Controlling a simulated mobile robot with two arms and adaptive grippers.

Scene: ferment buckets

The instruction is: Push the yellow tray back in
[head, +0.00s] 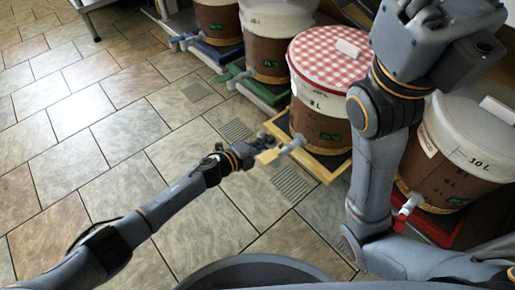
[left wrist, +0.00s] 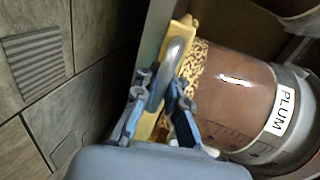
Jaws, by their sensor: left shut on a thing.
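The yellow tray (head: 333,175) lies low under a brown bucket with a white rim and a red checkered lid (head: 330,50). Its front edge sticks out over the tiled floor. My left gripper (head: 264,150) reaches in from the left at the tray's front. In the left wrist view, my left gripper (left wrist: 160,105) is shut on the yellow tray's front (left wrist: 150,125), by a grey curved handle-like part (left wrist: 176,58). The exact finger contact is partly hidden. The bucket beside it there (left wrist: 235,95) bears a PLUM label.
Similar buckets stand on a green tray (head: 258,92) and a blue tray (head: 212,55) to the left, and on a red tray (head: 432,228) to the right. A grey tap (head: 292,146) juts out close to my left gripper. The tiled floor at left is clear.

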